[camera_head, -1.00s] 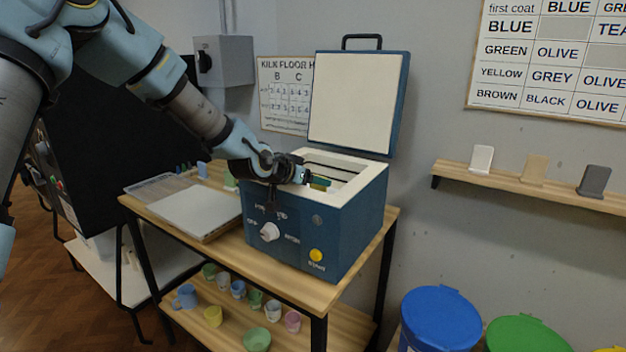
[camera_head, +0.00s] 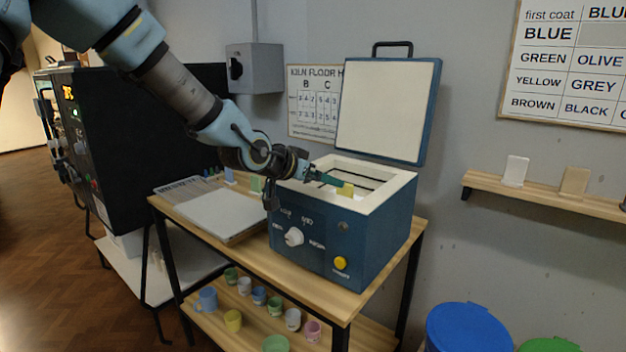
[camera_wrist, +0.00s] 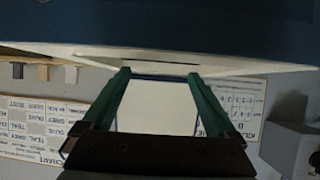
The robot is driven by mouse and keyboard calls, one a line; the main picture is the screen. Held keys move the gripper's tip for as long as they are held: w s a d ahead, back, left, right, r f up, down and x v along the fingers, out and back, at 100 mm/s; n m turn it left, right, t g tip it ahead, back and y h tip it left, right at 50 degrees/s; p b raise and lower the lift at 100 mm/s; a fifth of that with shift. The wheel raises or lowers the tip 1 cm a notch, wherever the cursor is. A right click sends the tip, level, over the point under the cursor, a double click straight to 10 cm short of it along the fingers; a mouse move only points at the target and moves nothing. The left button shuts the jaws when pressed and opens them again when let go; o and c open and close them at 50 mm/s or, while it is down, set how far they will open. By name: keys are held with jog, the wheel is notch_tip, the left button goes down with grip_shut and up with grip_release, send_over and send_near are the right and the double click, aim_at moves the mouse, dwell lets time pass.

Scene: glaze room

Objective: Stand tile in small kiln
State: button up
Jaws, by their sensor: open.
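The small kiln (camera_head: 385,235) is a dark blue box with a pale rim, standing on a wooden table with its lid (camera_head: 385,110) raised. A small yellow tile (camera_head: 347,189) shows upright at the kiln's opening, just past my fingertips; its lower part is hidden by the front rim. My gripper (camera_head: 327,180), with green fingers, reaches over the kiln's left rim and is open. In the wrist view the two green fingers (camera_wrist: 160,72) are apart, with the pale lid behind the gap. I cannot make out the tile there.
A pale flat slab (camera_head: 208,212) lies left of the kiln, with small coloured tiles behind it. Several cups and bowls stand on the lower shelf (camera_head: 365,338). A wall shelf (camera_head: 560,203) with sample tiles is at right, above a blue-lidded bin (camera_head: 468,328).

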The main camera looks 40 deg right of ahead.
jog(key=shift+v, duration=1.7)
